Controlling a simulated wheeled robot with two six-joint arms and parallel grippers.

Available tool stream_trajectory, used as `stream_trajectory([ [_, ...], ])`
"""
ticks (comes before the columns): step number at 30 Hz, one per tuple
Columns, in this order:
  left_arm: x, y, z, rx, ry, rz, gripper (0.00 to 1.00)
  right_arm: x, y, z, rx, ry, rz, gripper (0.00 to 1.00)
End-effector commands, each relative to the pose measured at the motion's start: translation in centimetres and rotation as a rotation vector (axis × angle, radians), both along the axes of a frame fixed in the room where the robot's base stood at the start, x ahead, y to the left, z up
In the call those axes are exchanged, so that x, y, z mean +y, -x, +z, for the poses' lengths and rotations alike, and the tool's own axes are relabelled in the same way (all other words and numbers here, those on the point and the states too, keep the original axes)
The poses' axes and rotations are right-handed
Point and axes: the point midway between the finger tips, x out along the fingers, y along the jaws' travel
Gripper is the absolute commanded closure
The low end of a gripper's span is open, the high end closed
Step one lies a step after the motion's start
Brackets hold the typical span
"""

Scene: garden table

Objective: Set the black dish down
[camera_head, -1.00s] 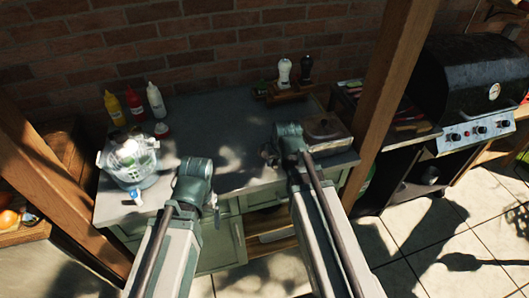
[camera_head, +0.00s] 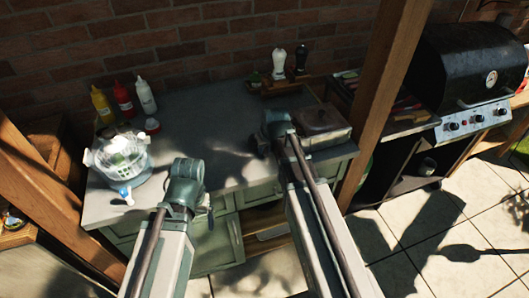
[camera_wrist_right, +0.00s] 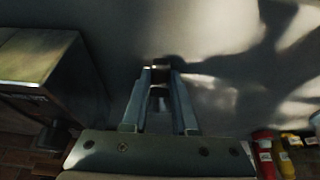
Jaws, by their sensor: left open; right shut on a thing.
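My right gripper (camera_wrist_right: 158,75) is shut on a small dark thing seen between its fingertips in the right wrist view, over the grey tabletop. I take this to be the black dish (camera_wrist_right: 160,74); only a bit of it shows. Whether it touches the tabletop I cannot tell. In the head view my right gripper (camera_head: 262,146) is over the table, left of a square metal box, and the dish cannot be made out. My left gripper (camera_head: 207,212) is open and empty at the table's front edge, its fingers mostly hidden by its wrist.
The grey table (camera_head: 205,125) is clear in the middle. The metal box (camera_head: 322,122) stands right. Two shakers (camera_head: 279,63) stand on a wooden rack at the back. A wooden post (camera_head: 378,100) rises right.

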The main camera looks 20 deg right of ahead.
Motion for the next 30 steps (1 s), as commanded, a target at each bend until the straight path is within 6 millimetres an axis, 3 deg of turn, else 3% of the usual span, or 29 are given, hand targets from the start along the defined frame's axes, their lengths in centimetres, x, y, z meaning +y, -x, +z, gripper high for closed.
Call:
stream_trajectory([
  [8,0.0,0.0,-0.3,0.000,0.000,0.000,0.12,0.0,0.0,-0.3,0.000,0.000,0.000,1.00],
  [9,0.0,0.0,-0.2,0.000,0.000,0.000,0.12,0.0,0.0,-0.2,0.000,0.000,0.000,0.70],
  [14,0.0,0.0,-0.2,0.000,0.000,0.000,0.12,0.0,0.0,-0.2,0.000,0.000,0.000,0.43],
  [23,0.0,0.0,-0.1,0.000,0.000,0.000,0.12,0.0,0.0,-0.1,0.000,0.000,0.000,0.43],
  [30,0.0,0.0,1.1,0.000,0.000,0.000,0.12,0.0,0.3,1.1,0.000,0.000,0.000,0.43],
])
